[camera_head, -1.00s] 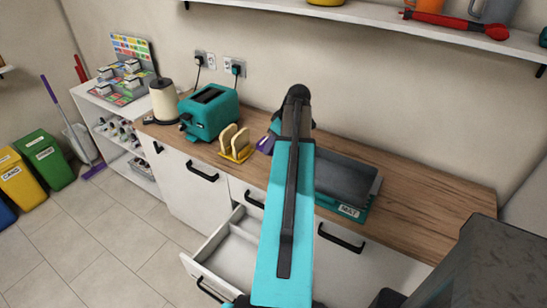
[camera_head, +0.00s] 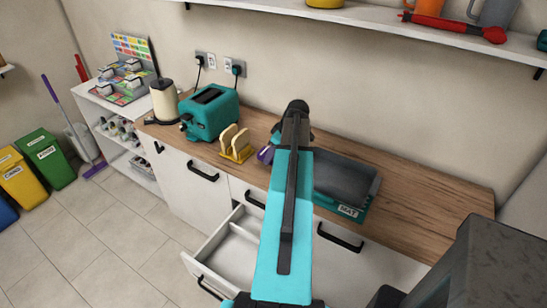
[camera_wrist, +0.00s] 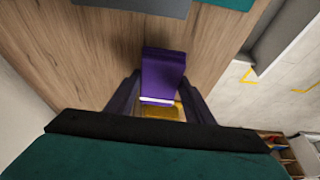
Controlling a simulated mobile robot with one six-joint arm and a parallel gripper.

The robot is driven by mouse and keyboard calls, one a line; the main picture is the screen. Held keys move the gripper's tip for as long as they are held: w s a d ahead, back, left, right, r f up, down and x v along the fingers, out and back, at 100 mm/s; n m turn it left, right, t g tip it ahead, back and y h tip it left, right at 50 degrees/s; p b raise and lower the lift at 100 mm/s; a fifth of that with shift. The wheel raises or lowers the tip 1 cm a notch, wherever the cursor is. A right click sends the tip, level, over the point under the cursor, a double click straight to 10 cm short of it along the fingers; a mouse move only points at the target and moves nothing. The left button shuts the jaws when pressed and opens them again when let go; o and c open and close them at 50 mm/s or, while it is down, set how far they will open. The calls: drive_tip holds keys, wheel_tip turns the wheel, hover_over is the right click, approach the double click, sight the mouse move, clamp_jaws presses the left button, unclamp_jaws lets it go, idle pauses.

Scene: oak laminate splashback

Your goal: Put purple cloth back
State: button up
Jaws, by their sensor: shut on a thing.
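The purple cloth (camera_wrist: 163,68) is a folded, block-like piece with a pale edge. In the wrist view it sits between the two dark fingers of my gripper (camera_wrist: 161,88), which is shut on it. The wood worktop lies beyond it; I cannot tell how high the cloth is held. In the head view only a small part of the cloth (camera_head: 265,154) shows left of my arm. My arm hides the rest of it and the fingers there.
A yellow toast rack (camera_head: 243,156) with bread stands left of the cloth, near a teal toaster (camera_head: 209,110). A dark grey tray in a teal holder labelled MEAT (camera_head: 349,210) is on the right. A drawer (camera_head: 232,250) stands open below. The right worktop (camera_head: 430,205) is clear.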

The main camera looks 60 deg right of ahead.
drive_tip(key=shift+f, duration=1.1)
drive_tip(key=shift+f, duration=0.2)
drive_tip(key=o, duration=0.9)
drive_tip(key=shift+r, duration=0.2)
drive_tip(key=shift+r, duration=0.1)
drive_tip(key=b+v, duration=0.3)
drive_tip(key=v, duration=0.6)
drive_tip(key=shift+s+r, duration=0.2)
drive_tip(key=shift+r, duration=0.1)
drive_tip(key=shift+v, duration=1.1)
drive_tip(key=shift+w, duration=0.1)
